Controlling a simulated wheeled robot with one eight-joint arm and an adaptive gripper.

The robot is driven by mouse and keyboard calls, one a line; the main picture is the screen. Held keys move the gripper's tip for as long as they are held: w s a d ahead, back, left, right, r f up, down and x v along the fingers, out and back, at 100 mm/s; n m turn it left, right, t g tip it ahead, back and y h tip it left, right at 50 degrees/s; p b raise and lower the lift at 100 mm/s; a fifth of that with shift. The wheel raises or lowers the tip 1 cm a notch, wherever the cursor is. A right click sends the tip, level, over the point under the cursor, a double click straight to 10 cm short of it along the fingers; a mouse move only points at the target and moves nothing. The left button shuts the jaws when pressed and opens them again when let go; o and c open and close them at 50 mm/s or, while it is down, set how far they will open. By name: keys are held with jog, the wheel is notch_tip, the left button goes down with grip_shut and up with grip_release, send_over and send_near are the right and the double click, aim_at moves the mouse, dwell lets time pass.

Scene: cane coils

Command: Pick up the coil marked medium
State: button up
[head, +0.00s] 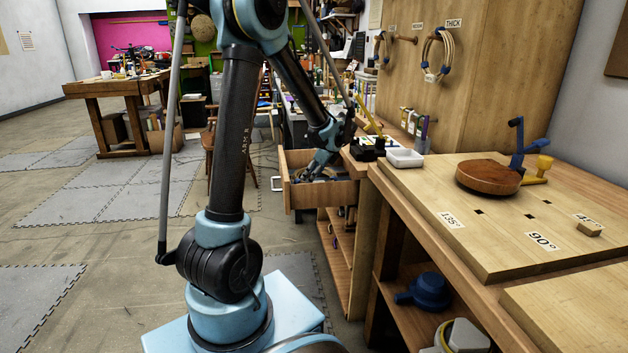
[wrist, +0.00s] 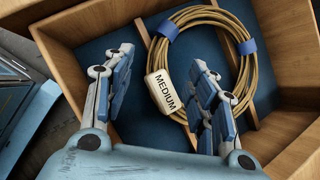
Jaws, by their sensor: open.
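The medium coil (wrist: 160,55) is a tan cane ring with blue bands, lying in an open wooden drawer (wrist: 272,20) with a blue lining. Its white tag (wrist: 163,91) reads MEDIUM. My gripper (wrist: 160,62) is open above the drawer, its blue-padded fingers apart. The coil's left side and tag appear between the fingers; the right finger covers part of the ring's interior and lower edge. I cannot tell whether a finger touches it. In the head view my gripper (head: 318,168) is at the drawer (head: 322,196), and the coil cannot be made out there.
Wooden dividers and walls surround the coil closely. A bench (head: 440,210) with a white tray (head: 404,158) and round wooden block (head: 488,177) stands right of the drawer. A thick coil (head: 427,55) hangs on the wall board; the middle peg (head: 402,39) is bare.

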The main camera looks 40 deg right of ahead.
jog(key=shift+x, duration=3.1)
grip_shut()
